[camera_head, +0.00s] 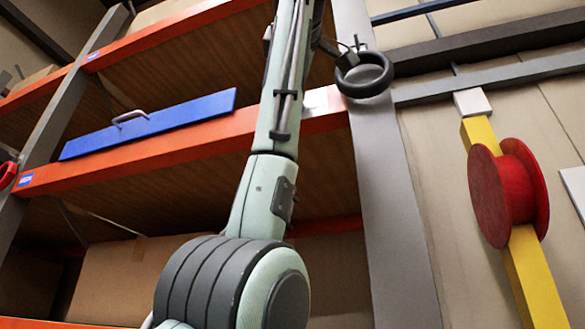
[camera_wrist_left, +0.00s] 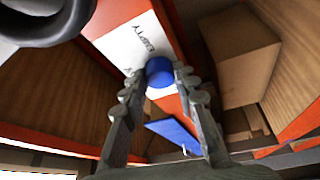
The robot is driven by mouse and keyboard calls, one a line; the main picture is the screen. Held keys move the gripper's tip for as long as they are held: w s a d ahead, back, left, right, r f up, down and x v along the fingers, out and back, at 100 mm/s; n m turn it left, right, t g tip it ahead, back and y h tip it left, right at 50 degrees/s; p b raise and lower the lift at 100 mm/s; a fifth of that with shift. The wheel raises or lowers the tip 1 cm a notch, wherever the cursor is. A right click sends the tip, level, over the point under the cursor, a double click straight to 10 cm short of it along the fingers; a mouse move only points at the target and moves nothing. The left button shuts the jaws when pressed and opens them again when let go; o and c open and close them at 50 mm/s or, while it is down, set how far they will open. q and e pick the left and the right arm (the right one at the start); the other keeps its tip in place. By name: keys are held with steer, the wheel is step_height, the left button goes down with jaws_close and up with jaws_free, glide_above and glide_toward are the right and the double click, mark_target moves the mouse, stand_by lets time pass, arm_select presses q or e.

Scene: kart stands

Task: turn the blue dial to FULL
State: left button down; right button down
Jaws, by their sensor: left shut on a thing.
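The blue dial (camera_wrist_left: 159,70) sits on a white plate (camera_wrist_left: 127,48) fixed to an orange beam, in the left wrist view. The word EMPTY reads on the plate beside the dial; other lettering is partly covered by a finger. I cannot make out a pointer mark on the dial. My left gripper (camera_wrist_left: 160,80) is shut on the dial, one finger on each side. In the head view my left arm rises through the middle and hides the dial; a bit of the white plate (camera_head: 322,101) shows to its right. My right gripper is in neither view.
A dark ring (camera_head: 363,75) stands out near the grey post (camera_head: 395,220), close to my arm. A blue panel with a handle (camera_head: 150,122) lies along the orange beam. A red spool (camera_head: 505,190) sits on a yellow bar at right. Cardboard boxes fill the lower shelves.

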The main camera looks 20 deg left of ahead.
arm_select(q)
steer(key=shift+r+n+g, duration=0.1)
steer(key=shift+n+g, duration=0.7)
steer(key=shift+n, duration=1.2)
steer(key=c, duration=1.2)
jaws_free()
